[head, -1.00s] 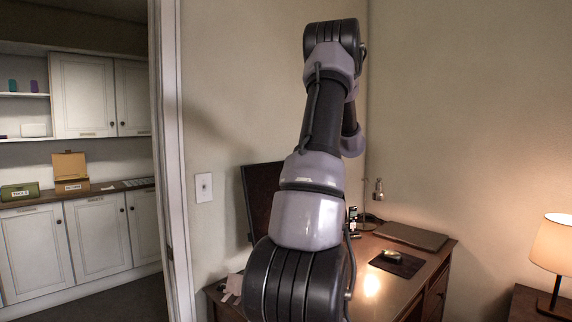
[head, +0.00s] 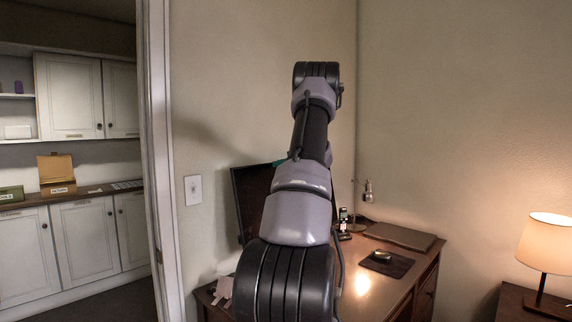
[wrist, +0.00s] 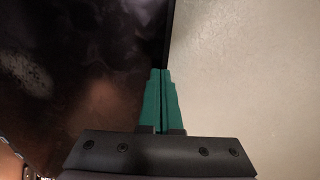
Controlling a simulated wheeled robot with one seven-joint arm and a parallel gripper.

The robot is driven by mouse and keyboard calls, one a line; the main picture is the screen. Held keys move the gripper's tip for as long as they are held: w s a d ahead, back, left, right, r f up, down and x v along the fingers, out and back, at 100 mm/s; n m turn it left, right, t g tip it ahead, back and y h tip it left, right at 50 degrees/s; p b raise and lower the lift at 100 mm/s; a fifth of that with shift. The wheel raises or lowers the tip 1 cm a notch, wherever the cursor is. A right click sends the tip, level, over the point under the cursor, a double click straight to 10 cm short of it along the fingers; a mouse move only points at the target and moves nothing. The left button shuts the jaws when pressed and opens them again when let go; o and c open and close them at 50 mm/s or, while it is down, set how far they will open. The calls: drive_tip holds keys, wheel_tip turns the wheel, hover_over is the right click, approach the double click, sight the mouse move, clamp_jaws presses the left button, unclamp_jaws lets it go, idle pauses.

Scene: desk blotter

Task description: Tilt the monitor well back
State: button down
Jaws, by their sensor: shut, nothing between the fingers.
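The monitor (head: 250,200) stands on the desk with its dark screen partly hidden behind my arm in the head view. In the wrist view the dark screen (wrist: 70,70) fills the left half, and its black edge runs up just beyond my fingers. My gripper (wrist: 160,72) has its green fingers shut together with nothing between them, at the monitor's edge. A bit of green shows at the monitor's top edge in the head view (head: 280,162). I cannot tell whether the fingertips touch the monitor.
The desk (head: 360,285) holds a mouse (head: 382,256) on a dark pad, a closed dark flat case (head: 400,236), and a small desk lamp (head: 367,192). A lit table lamp (head: 548,245) stands at the right. The wall is close behind the monitor.

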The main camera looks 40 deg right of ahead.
sight(272, 170)
drive_tip(key=shift+w+f, duration=0.1)
drive_tip(key=shift+w, duration=0.5)
drive_tip(key=shift+r+x, duration=0.25)
drive_tip(key=shift+x, duration=1)
